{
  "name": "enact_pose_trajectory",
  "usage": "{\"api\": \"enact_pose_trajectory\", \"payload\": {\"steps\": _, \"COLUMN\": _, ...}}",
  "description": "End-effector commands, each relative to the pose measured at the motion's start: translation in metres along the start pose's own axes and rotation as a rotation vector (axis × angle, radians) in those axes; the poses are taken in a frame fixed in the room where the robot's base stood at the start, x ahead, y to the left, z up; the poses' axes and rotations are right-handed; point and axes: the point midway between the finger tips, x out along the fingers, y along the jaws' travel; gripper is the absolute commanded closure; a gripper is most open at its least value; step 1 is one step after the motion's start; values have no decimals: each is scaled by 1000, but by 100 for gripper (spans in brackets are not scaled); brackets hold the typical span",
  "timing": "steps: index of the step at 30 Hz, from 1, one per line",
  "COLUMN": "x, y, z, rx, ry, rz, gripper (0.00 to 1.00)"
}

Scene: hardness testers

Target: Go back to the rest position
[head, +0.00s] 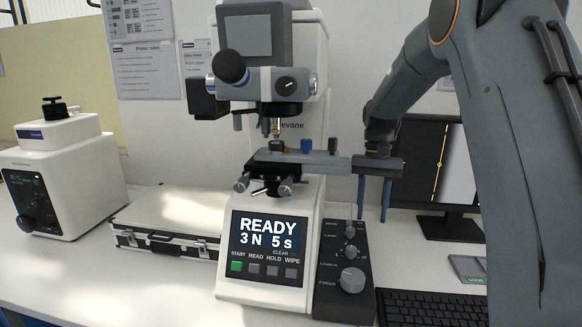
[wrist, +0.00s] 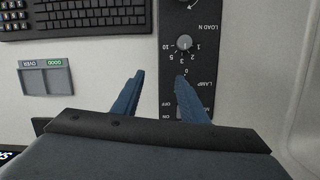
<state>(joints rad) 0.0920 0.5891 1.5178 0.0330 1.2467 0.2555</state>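My gripper (head: 374,198) hangs with its two blue fingers pointing down, to the right of the hardness tester (head: 270,215). The fingers are apart with nothing between them. In the wrist view, my gripper (wrist: 159,80) is above the control box (wrist: 187,20) with its knobs. In the head view, the control box (head: 343,285) stands beside the tester, below and left of the fingers. My arm comes down from the upper right.
The tester's stage (head: 330,158) juts right near my gripper. A monitor (head: 425,180) stands behind it, and a keyboard (head: 430,308) lies in front. A two-slot tray (wrist: 43,78) lies beside the keyboard. A case (head: 168,220) and a white machine (head: 62,175) stand left.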

Motion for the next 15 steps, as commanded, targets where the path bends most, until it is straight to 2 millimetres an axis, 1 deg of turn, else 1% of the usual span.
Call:
{"api": "enact_pose_trajectory", "payload": {"steps": 1, "x": 5, "y": 7, "z": 16, "rx": -15, "ry": 24, "rz": 4, "gripper": 61}}
{"api": "enact_pose_trajectory", "payload": {"steps": 8, "x": 30, "y": 25, "z": 76, "rx": -95, "ry": 114, "rz": 12, "gripper": 61}}
{"api": "enact_pose_trajectory", "payload": {"steps": 11, "x": 46, "y": 34, "z": 109, "rx": -137, "ry": 154, "rz": 15, "gripper": 61}}
{"api": "enact_pose_trajectory", "payload": {"steps": 12, "x": 53, "y": 38, "z": 124, "rx": -157, "ry": 172, "rz": 17, "gripper": 61}}
{"api": "enact_pose_trajectory", "payload": {"steps": 15, "x": 69, "y": 48, "z": 155, "rx": -198, "ry": 211, "rz": 20, "gripper": 61}}
